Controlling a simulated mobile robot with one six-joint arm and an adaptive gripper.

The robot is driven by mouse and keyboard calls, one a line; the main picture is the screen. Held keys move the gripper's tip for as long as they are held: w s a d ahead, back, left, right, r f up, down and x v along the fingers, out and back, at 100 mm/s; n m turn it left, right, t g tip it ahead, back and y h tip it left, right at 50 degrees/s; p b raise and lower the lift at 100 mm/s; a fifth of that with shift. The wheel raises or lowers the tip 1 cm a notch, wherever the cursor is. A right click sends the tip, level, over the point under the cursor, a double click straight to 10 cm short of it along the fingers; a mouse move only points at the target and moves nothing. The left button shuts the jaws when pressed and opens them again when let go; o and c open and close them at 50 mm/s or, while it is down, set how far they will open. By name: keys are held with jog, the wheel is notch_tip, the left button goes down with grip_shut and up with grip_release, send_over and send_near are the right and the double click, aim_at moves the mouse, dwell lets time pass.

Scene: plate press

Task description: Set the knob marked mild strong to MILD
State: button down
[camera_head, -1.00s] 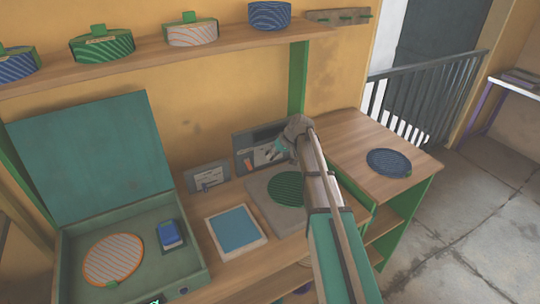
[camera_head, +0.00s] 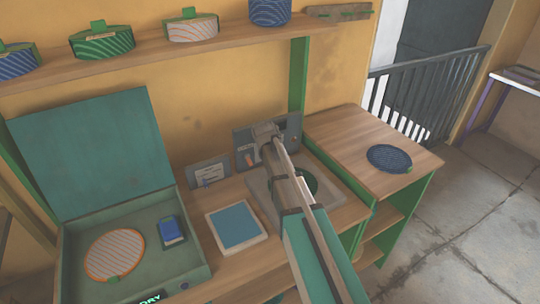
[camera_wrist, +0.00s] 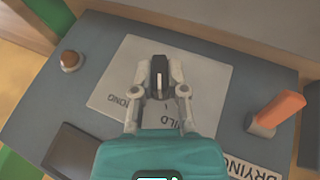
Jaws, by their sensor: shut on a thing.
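The knob (camera_wrist: 159,78) is black with a white line on top, seen in the wrist view on a pale label plate. The line runs nearly straight up and down in that view; I cannot tell which mark it points at. Lettering ending in "ILD" shows just below and right of the knob, and "RONG" to its left, partly hidden. My gripper (camera_wrist: 160,90) is shut on the knob, one finger on each side. In the head view, my gripper (camera_head: 267,135) is at the grey control panel (camera_head: 291,125) and hides the knob.
An orange lever (camera_wrist: 276,113) stands close right of my gripper, and a red-brown button (camera_wrist: 71,60) is at the left. A dark rectangle (camera_wrist: 84,150) lies lower left. In the head view, the press plate (camera_head: 256,190) lies under my arm, and a blue pad (camera_head: 236,226) is beside it.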

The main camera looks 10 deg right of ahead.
jog(key=shift+s+a+f+t+h+b, duration=0.1)
jog(key=shift+t+h+b, duration=0.05)
jog(key=shift+h+b, duration=0.3)
jog(key=shift+s+a+t+h+b, duration=0.1)
jog(key=shift+t+h+b, duration=0.1)
jog(key=shift+h, duration=0.35)
jog(key=c, duration=0.7)
grip_release()
jog(key=shift+s+r, duration=0.15)
jog(key=shift+r, duration=0.05)
jog(key=shift+o, duration=0.2)
jog(key=shift+w, duration=0.2)
jog(key=shift+s, duration=0.15)
